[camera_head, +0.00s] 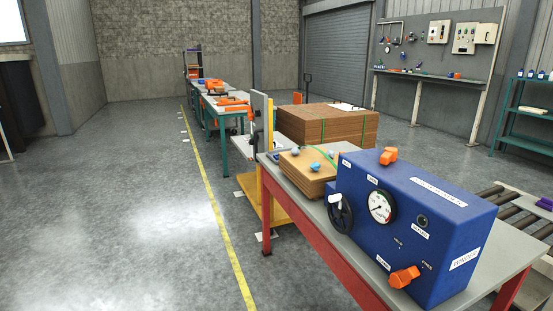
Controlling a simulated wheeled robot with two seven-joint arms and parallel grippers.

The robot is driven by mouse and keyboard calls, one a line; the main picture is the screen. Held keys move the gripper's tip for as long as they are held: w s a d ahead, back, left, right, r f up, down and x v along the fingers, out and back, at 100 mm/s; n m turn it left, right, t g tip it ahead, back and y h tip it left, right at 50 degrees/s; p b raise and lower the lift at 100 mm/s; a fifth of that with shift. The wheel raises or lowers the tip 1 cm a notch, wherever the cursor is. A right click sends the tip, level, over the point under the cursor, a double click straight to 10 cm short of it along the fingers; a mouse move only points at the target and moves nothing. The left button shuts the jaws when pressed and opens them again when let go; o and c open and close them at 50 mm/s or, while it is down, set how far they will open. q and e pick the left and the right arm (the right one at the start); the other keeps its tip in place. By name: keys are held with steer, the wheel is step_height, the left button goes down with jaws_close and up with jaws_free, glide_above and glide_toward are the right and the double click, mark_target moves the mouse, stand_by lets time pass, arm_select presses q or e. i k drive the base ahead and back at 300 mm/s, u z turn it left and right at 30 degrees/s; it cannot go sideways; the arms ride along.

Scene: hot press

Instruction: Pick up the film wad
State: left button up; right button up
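No item is clearly recognisable as the film wad. Two small blue-grey lumps, one at the front (316,167) and one farther back (296,153), rest on a stack of brown board (300,173). They are too small to tell what they are. The stack lies on a red-framed table (301,208), behind a blue machine (426,215) with a gauge, a black handwheel and orange knobs. A thin green strand (324,153) curves over the stack. Neither of my grippers is in view.
The blue machine fills the near end of the table. A large strapped cardboard stack (327,126) stands behind. A roller conveyor (512,216) is at the right. Green-legged benches (227,106) stand farther back. The floor (110,200) left of the yellow line is open.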

mark_target(316, 166)
steer(key=u, duration=0.3)
steer(key=i, duration=1.9)
steer(key=z, duration=0.35)
